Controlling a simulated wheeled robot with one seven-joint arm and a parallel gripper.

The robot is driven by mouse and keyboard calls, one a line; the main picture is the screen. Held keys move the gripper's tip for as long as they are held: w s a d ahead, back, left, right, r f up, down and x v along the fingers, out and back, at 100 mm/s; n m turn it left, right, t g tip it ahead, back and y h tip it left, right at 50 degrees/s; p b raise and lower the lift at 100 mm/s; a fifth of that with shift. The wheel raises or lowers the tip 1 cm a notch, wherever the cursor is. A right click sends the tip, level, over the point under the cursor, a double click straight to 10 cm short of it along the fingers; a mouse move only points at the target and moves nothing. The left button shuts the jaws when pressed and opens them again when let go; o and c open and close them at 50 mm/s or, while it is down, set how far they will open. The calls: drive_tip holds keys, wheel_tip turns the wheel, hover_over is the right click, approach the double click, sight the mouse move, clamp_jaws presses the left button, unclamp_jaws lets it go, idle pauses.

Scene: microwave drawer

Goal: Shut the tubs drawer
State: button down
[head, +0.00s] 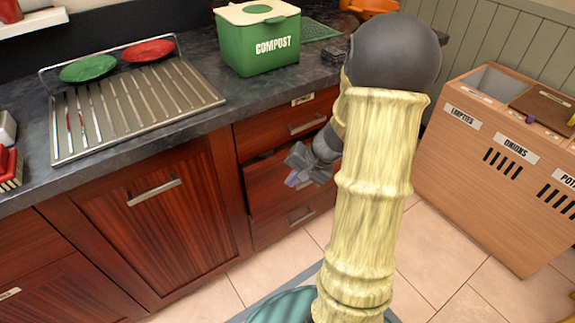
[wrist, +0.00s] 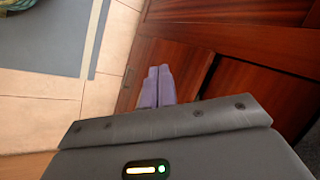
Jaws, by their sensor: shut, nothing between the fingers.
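A stack of dark red wooden drawers stands under the counter in the head view. The middle drawer (head: 262,190) sits slightly out, with a dark gap along its top edge. The top drawer (head: 270,131) looks flush and has a metal handle and a small label too small to read. No readable label shows which is the tubs drawer. My gripper (head: 293,180) is in front of the middle drawer, hiding part of it. In the wrist view, its pale purple fingers (wrist: 158,86) are together and empty, close to the wooden fronts (wrist: 245,50); contact cannot be told.
A cabinet door (head: 145,215) with a bar handle is left of the drawers. A wooden bin unit (head: 490,190) stands at the right. The counter above holds a green compost bin (head: 258,45) and a metal drainer (head: 135,105). Tiled floor (head: 460,285) is clear.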

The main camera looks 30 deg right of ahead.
drive_tip(key=s+a+r+n+g+h, duration=0.1)
drive_tip(key=s+a+r+n+h, duration=0.3)
drive_tip(key=s+a+n, duration=0.5)
drive_tip(key=a, duration=0.4)
drive_tip(key=shift+s+g, duration=0.35)
drive_tip(key=shift+g, duration=0.05)
drive_tip(key=shift+w+a, duration=0.1)
drive_tip(key=shift+w, duration=0.05)
